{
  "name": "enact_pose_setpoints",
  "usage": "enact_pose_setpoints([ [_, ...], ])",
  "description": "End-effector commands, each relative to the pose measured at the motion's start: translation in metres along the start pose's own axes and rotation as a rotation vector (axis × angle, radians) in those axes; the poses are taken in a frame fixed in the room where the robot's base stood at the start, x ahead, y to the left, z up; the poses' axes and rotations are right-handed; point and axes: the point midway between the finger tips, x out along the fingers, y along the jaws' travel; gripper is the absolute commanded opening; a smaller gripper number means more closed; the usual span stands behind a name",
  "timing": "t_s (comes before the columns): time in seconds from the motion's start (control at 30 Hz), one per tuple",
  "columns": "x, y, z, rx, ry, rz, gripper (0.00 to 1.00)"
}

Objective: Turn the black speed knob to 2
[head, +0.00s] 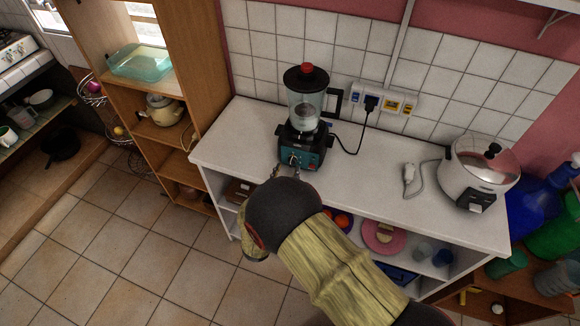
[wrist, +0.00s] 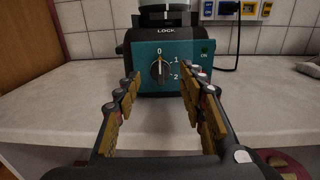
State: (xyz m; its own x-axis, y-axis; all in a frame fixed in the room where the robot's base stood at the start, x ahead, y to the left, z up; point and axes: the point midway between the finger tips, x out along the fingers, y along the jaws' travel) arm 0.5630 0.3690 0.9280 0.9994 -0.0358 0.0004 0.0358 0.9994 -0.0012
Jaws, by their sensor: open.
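The blender (head: 303,115) stands on the white counter, with a clear jar, a black lid with a red cap and a black base with a teal front panel (wrist: 165,62). The black speed knob (wrist: 160,69) is in the middle of that panel in the wrist view. Its pale pointer line is upright, towards the 0 mark; 1 and 2 are at its right. My gripper (wrist: 159,86) is open in front of the panel, one finger to each side of the knob and apart from it. In the head view my gripper (head: 287,168) is at the blender's front, partly hidden by my wrist.
The white counter (head: 375,190) is clear around the blender's base. A power strip (head: 385,100) on the tiled wall holds the blender's black plug. A rice cooker (head: 480,172) stands at the right, with a loose white plug (head: 409,180) beside it. A wooden shelf is at the left.

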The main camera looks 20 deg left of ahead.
Motion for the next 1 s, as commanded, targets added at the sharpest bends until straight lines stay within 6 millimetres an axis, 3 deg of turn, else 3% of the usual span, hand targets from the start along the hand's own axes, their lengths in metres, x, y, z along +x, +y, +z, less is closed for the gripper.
enact_pose_setpoints([
  [0.23,0.031,-0.001,0.000,0.002,0.000,-0.002,0.41],
  [0.6,0.037,0.000,0.000,0.001,0.001,0.000,0.41],
  [1.0,0.037,0.000,0.000,0.001,0.001,-0.001,0.18],
])
